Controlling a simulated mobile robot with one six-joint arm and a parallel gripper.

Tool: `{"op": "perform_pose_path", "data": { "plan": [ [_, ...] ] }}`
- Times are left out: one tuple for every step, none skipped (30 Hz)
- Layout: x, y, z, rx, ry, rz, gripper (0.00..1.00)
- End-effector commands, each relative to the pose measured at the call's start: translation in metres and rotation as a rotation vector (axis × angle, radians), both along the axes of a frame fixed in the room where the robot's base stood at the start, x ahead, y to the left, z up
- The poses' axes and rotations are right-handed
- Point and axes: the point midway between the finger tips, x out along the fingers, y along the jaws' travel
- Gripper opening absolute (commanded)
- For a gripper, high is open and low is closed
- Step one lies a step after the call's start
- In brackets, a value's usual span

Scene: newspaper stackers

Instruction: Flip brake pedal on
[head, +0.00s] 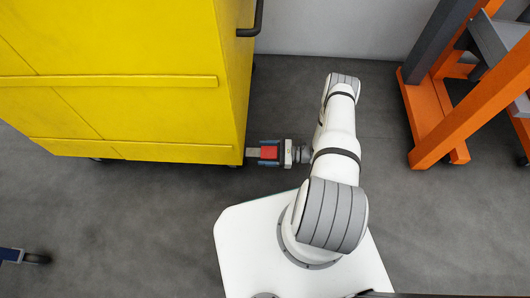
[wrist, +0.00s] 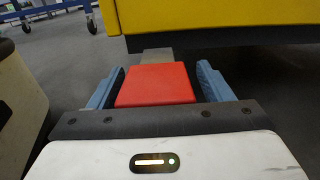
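The brake pedal is a flat red pad (head: 269,152) on a grey metal bar (head: 252,153) at the lower corner of the yellow cart (head: 150,110). In the wrist view the red pad (wrist: 156,84) fills the middle, with its grey bar (wrist: 158,54) running under the yellow edge. My gripper (head: 265,153) is at the pedal, its blue fingers on either side of the pad. In the wrist view my gripper (wrist: 160,78) is open, with a visible gap on the right side of the pad; on the left the gap is very narrow. The pad's underside is hidden.
The yellow cart has a black handle (head: 251,20) and stands on casters. An orange and grey frame (head: 432,110) stands at the right. A blue wheeled rack (wrist: 60,10) shows behind in the wrist view.

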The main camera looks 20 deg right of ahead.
Motion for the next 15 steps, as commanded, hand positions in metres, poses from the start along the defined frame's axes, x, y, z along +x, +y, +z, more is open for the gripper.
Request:
{"op": "perform_pose_path", "data": {
  "plan": [
    [0.0, 0.0, 0.0, 0.0, 0.001, 0.0, 0.73],
    [-0.001, 0.0, 0.0, 0.0, 0.001, 0.0, 0.73],
    [-0.001, 0.0, 0.0, 0.0, 0.001, 0.0, 0.73],
    [-0.001, 0.0, 0.0, 0.0, 0.001, 0.0, 0.73],
    [-0.001, -0.001, 0.0, 0.0, 0.001, 0.0, 0.73],
    [-0.002, -0.003, 0.0, 0.0, 0.001, -0.001, 0.73],
    [-0.002, -0.006, 0.0, 0.0, 0.001, -0.002, 0.73],
    [-0.003, -0.009, 0.0, 0.0, 0.001, -0.003, 0.73],
    [-0.005, -0.014, 0.001, 0.0, 0.001, -0.003, 0.73],
    [-0.006, -0.018, 0.001, 0.0, 0.001, -0.004, 0.73],
    [-0.008, -0.023, 0.001, 0.0, 0.0, -0.005, 0.73],
    [-0.01, -0.03, 0.001, -0.001, -0.001, -0.005, 0.73],
    [-0.011, -0.036, 0.001, 0.0, -0.001, -0.005, 0.73],
    [-0.013, -0.041, 0.001, 0.0, 0.0, -0.005, 0.73],
    [-0.015, -0.047, 0.001, 0.0, 0.0, -0.005, 0.73]
  ]
}}
